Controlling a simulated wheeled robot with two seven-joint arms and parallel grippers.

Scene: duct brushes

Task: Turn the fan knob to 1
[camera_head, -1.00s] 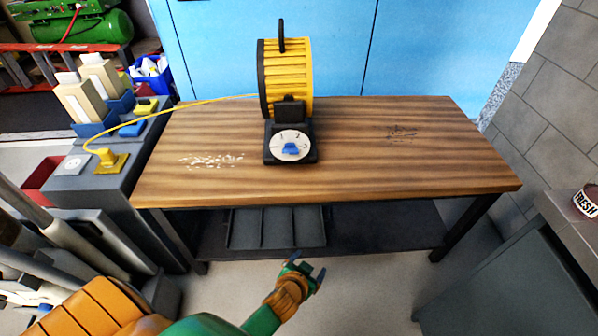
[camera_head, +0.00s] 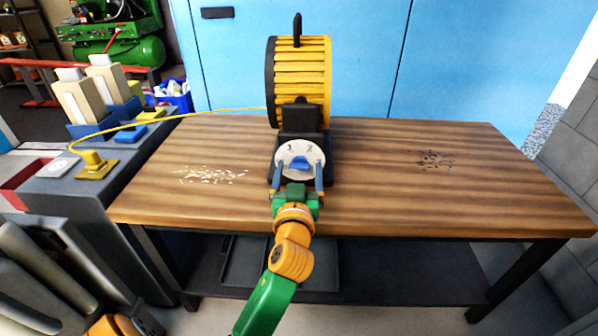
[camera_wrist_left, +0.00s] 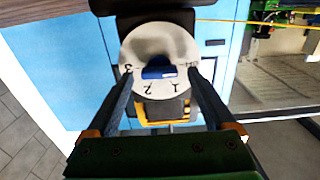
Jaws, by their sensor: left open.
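The yellow-and-black fan (camera_head: 300,75) stands upright on the wooden table. Its round white dial (camera_head: 290,152) carries the blue fan knob (camera_head: 298,164). In the left wrist view the dial (camera_wrist_left: 158,42) shows upside down, with 3 at left, 2 and 1 below, and a hard-to-read mark at right. The knob (camera_wrist_left: 153,72) lies crosswise there, a pale mark near its right end. My left gripper (camera_head: 297,180) is open in front of the dial, one finger on each side of the knob; I cannot tell whether they touch the dial. My right gripper is not in view.
The wooden table (camera_head: 420,205) is mostly clear, with pale specks at left and dark marks at right. A yellow cable (camera_head: 200,110) runs from the fan to a yellow plug (camera_head: 94,163) on the grey bench at left. Blue cabinets stand behind.

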